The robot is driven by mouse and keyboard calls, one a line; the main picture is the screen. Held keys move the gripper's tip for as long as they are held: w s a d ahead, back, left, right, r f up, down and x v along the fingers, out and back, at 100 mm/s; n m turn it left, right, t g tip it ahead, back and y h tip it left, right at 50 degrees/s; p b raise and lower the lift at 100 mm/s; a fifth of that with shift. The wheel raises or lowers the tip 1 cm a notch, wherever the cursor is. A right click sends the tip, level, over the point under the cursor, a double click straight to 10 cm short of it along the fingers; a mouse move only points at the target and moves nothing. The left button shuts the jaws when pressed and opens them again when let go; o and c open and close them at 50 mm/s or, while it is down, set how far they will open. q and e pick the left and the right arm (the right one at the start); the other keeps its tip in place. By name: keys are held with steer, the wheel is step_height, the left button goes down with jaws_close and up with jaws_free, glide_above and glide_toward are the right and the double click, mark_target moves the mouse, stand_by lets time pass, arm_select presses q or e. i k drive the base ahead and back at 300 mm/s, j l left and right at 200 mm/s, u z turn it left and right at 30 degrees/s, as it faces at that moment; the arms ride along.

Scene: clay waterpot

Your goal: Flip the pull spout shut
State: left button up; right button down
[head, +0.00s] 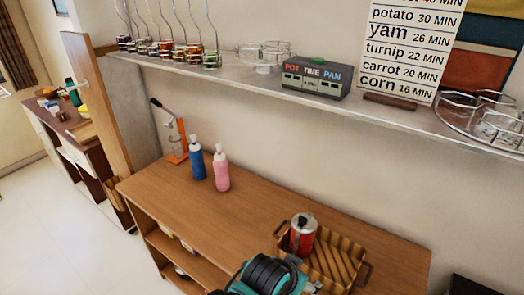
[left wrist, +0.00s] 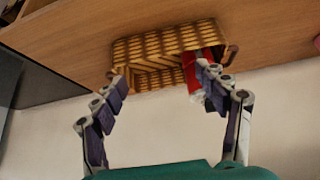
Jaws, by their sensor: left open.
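A red container (head: 303,236) with a pale top and a dark part on it stands in a brown ribbed basket (head: 345,268) on the wooden table. I cannot make out whether the dark part is a spout. In the left wrist view, the red container (left wrist: 189,72) shows behind the right finger of my left gripper (left wrist: 163,77), which is open. The basket (left wrist: 145,50) lies beyond the fingers. In the head view, a teal and black part of my arm covers the table's front edge. My right gripper is not in view.
A blue bottle (head: 197,160) and a pink bottle (head: 221,170) with pale tops stand at the table's back left. An orange device (head: 177,147) with a lever stands behind them. A metal shelf (head: 240,76) hangs above. The table's middle is clear.

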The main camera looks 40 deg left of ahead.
mark_target(218, 146)
steer(key=u, duration=0.4)
steer(key=k+u, duration=0.1)
steer(key=u, duration=0.3)
steer(key=k+u, duration=0.1)
steer(key=u, duration=0.7)
steer(key=j+u, duration=0.2)
steer(key=u, duration=0.2)
steer(key=j+u, duration=0.2)
steer(key=u, duration=0.15)
